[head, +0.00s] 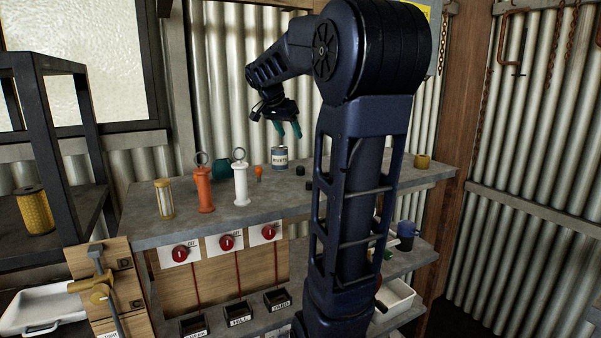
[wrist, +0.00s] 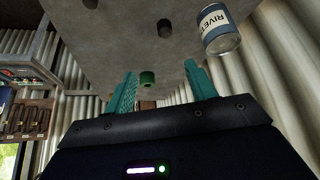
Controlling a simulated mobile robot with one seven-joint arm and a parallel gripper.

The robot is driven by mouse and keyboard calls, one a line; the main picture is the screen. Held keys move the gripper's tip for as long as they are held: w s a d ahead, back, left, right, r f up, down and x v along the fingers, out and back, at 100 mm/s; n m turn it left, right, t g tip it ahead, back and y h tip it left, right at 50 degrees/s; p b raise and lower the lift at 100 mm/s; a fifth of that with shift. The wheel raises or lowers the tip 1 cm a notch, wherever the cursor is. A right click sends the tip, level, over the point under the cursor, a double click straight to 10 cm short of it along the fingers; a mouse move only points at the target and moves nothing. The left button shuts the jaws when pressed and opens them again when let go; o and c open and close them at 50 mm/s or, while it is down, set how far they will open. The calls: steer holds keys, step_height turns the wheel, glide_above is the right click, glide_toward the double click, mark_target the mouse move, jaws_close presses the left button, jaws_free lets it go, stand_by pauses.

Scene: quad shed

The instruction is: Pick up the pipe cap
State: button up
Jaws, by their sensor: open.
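Several small round pieces lie on the grey bench top, and I cannot tell for sure which is the pipe cap. A small green cap-like piece (wrist: 148,78) shows between the fingertips in the wrist view, apart from them. A dark short cylinder (wrist: 164,28) lies nearer the top of that view. In the head view a small dark piece (head: 299,190) sits beside my arm. My gripper (head: 288,130) is open and empty above the bench, pointing down; its teal fingers also show in the wrist view (wrist: 160,82). My arm hides part of the bench.
A rivet can (head: 279,157) stands close to the gripper. White (head: 241,184) and orange (head: 204,189) ringed cylinders, a teal mug (head: 221,168) and an hourglass-like piece (head: 164,199) stand to the left. A brass-coloured cylinder (head: 423,161) stands at the right end. Corrugated wall closes the back.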

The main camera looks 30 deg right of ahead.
steer(key=w+d, duration=0.1)
steer(key=w, duration=0.1)
glide_toward(301, 167)
steer(key=shift+m+h, duration=0.3)
steer(key=shift+m, duration=0.1)
steer(key=x, duration=0.4)
steer(key=shift+w+f, duration=0.2)
steer(key=shift+f, duration=0.1)
steer(key=shift+w+a+x, duration=0.1)
steer(key=shift+a+x, duration=0.05)
steer(key=shift+x, duration=1.15)
steer(key=shift+w+a+x, duration=0.1)
steer(key=shift+w+x, duration=0.05)
steer(key=shift+x, duration=1.15)
steer(key=shift+f, duration=0.1)
steer(key=c, duration=1.1)
